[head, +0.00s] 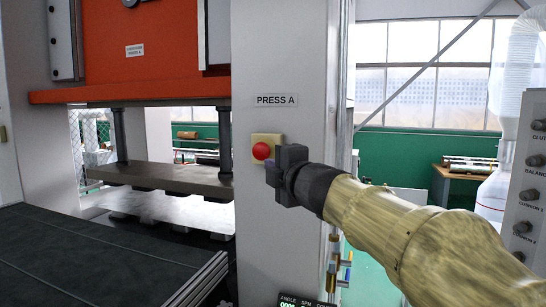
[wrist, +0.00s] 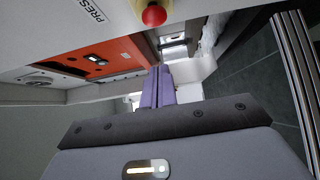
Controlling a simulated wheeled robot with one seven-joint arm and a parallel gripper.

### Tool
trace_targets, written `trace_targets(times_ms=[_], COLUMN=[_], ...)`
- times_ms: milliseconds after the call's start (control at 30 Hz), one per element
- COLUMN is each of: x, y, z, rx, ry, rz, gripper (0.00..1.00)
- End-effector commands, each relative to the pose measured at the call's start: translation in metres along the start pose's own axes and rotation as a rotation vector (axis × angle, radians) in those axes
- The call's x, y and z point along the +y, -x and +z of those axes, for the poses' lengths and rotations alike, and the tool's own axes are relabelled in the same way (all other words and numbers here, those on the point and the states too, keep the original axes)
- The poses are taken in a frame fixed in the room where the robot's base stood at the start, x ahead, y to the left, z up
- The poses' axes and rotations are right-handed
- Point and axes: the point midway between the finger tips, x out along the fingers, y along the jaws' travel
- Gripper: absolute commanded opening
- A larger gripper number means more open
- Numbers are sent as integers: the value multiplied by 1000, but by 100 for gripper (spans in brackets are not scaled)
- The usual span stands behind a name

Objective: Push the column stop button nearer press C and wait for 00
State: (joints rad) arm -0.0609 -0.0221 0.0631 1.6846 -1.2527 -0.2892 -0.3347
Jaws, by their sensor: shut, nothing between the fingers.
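A red round stop button (head: 261,151) on a pale yellow box is mounted on a light grey column (head: 285,60) labelled PRESS A (head: 276,100). No press C label shows in either view. My gripper (head: 270,173) is shut and empty, just below and right of the button in the head view. In the wrist view the red button (wrist: 154,15) is at the top edge, and my shut purple fingers (wrist: 158,70) point up the picture, apart from it. A display (head: 305,301) headed ANGLE and SPM is cut off at the bottom; its digits are partly hidden.
An orange press (head: 170,45) with a metal plate (head: 160,177) stands left of the column, with a dark belt or bed (head: 90,245) before it. A grey panel with several knobs (head: 527,200) stands at the right. Brass fittings (head: 338,265) stick out low on the column's right side.

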Motion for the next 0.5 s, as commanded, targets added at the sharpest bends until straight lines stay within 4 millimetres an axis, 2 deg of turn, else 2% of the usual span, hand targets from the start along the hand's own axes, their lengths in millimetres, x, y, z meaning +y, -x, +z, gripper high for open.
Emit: trace_targets(times_ms=[267, 500], x=[0, -1], y=[-2, -26], z=[0, 1], rx=[0, -1], ry=[-4, -5], rz=[-1, -3], gripper=[0, 0])
